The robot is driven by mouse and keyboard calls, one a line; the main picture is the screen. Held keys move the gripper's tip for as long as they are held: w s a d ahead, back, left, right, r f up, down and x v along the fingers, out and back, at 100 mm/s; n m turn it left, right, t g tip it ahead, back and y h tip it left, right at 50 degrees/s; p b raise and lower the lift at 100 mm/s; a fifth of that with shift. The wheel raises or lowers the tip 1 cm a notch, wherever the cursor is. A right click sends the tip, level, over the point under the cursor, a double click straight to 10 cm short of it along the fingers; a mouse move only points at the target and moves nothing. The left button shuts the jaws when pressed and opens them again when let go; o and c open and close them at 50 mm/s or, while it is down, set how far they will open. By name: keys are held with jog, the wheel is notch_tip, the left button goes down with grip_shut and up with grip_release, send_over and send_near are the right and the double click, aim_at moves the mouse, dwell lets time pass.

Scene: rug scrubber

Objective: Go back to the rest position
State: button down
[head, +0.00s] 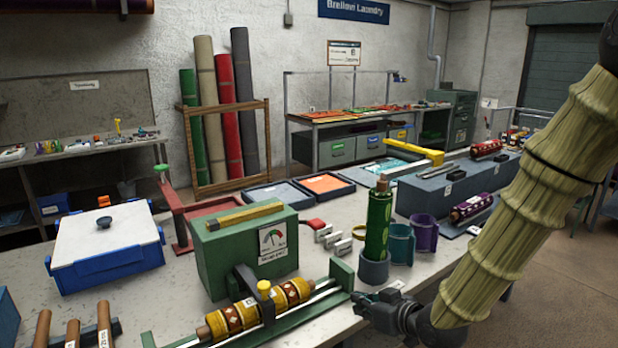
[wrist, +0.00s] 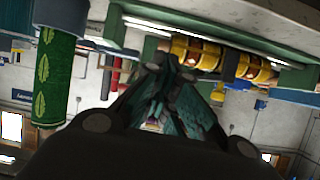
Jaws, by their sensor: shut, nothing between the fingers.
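My gripper (head: 362,300) is low at the front middle of the table in the head view, at the end of my sleeved arm. Its fingers are shut with nothing between them. It is just right of the end of the green roller machine (head: 340,274), which carries a yellow and red patterned roll (head: 245,315). In the wrist view my gripper (wrist: 170,75) points toward that roll (wrist: 195,52), and a gap seems to lie between them. A green leaf-patterned roll (head: 378,220) stands upright in a grey cup behind my gripper; it also shows in the wrist view (wrist: 55,75).
A green box with a dial (head: 240,250) stands behind the roller. Teal (head: 398,243) and purple (head: 425,233) cups stand near the green roll. A blue bin with a white lid (head: 107,250) is at the left.

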jog(key=s+d+f+m+g+h, duration=0.25)
jog(key=s+f, duration=0.55)
jog(key=f, duration=0.4)
jog(key=s+d+f+m+g+h, duration=0.1)
jog(key=s+d+f+m+g, duration=0.15)
jog(key=s+f, duration=0.8)
jog(key=s+d+f+g+h, duration=0.1)
jog(key=s+d+f+g, duration=0.1)
jog(key=s+f, duration=0.5)
jog(key=s+d+f+m+g+h, duration=0.1)
jog(key=s+d+f+g+h, duration=0.1)
jog(key=s+f, duration=0.6)
jog(key=s+d+g, duration=0.1)
jog(key=s, duration=0.4)
jog(key=shift+d+g, duration=0.2)
jog(key=shift+g, duration=0.1)
